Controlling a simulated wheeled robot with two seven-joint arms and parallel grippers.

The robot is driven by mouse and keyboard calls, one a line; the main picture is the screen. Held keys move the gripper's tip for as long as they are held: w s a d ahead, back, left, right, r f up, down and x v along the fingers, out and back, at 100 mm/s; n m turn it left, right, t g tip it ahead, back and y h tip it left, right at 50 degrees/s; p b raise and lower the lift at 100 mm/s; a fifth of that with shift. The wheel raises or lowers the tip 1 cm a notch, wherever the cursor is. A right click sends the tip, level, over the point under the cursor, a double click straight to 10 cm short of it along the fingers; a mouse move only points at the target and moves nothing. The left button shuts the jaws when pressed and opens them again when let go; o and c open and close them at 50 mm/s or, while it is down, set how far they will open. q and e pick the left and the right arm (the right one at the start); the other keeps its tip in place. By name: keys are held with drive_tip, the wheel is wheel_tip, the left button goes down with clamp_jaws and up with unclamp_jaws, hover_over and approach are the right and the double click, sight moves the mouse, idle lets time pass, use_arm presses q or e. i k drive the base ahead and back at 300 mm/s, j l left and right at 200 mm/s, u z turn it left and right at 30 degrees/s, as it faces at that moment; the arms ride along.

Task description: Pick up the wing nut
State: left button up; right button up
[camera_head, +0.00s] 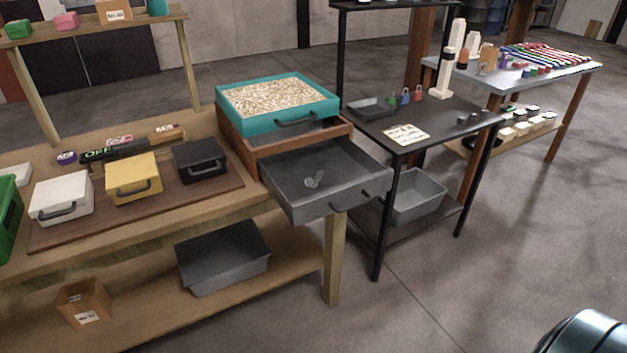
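A small grey wing nut (314,180) lies on the floor of an open dark grey drawer (365,192). The drawer sticks out from a brown wooden housing (242,147) at the right end of the wooden workbench. The wing nut appears to be alone in the drawer, with its wings visible. Neither of my grippers is in view, so where they are relative to the wing nut cannot be seen.
A teal tray of pale granules (221,97) sits above the drawer. White (62,197), yellow (133,180) and black (200,160) handled boxes stand to the left. A black metal table (455,108) stands close on the right. Open floor lies in front.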

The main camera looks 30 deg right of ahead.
sight(308, 182)
drive_tip(key=l+u, duration=0.15)
drive_tip(key=l, duration=0.4)
drive_tip(key=l+u, duration=0.1)
drive_tip(key=l, duration=0.45)
drive_tip(key=k+l+u, duration=0.15)
drive_tip(key=l, duration=0.4)
drive_tip(key=l+u, duration=0.15)
drive_tip(key=l, duration=0.4)
drive_tip(key=k, duration=0.05)
